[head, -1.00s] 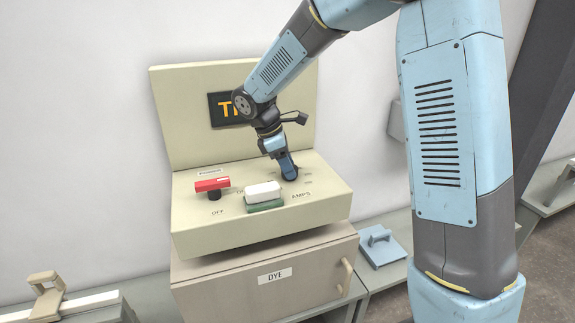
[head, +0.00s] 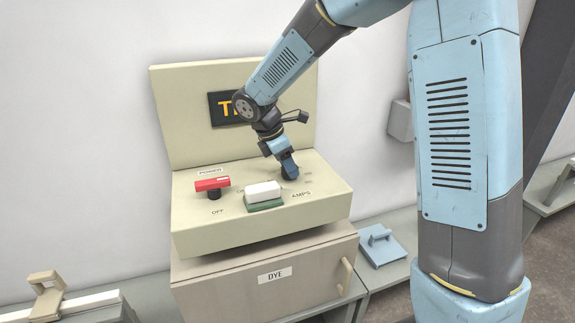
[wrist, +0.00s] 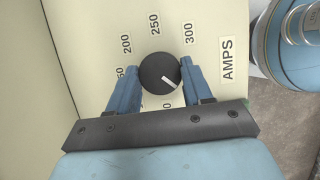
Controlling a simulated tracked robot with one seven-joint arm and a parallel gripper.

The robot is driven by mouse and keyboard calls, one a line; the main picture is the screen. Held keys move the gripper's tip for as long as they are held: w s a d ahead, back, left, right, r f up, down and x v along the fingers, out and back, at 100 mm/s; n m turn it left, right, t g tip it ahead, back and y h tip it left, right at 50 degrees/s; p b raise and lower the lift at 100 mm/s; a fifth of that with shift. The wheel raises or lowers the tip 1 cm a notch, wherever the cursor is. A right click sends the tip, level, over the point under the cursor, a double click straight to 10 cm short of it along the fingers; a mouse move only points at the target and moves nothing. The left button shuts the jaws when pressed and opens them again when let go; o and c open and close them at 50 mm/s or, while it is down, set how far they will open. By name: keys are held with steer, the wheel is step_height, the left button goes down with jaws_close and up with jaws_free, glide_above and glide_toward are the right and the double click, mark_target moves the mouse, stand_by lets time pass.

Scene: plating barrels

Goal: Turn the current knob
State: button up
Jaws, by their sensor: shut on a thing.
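The current knob (wrist: 158,66) is round and black with a white pointer line, on the cream panel beside the AMPS label (wrist: 228,58). The line slants toward the lower right in the wrist view. My gripper (wrist: 160,76) is shut on the knob, with one blue finger on either side of it. Marks 200, 250 and 300 show around the knob; the lower marks are partly hidden by the fingers. In the head view my gripper (head: 289,172) reaches down to the panel and hides the knob.
A red power handle (head: 212,184) stands at the panel's left. A white block on a green base (head: 263,192) sits in front of my gripper. An upright display (head: 221,109) is partly covered by my arm. A cabinet labelled DYE (head: 274,276) stands below.

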steer(key=o, duration=1)
steer(key=shift+o, duration=0.2)
steer(key=shift+r, duration=0.1)
steer(key=v, duration=1.3)
steer(key=shift+a+r, duration=0.2)
steer(key=s+d+r+m+t+y, duration=0.2)
steer(key=s+d+m+t+y, duration=0.2)
steer(key=s+d+m, duration=1.7)
steer(key=s+d, duration=0.3)
steer(key=shift+r, duration=0.15)
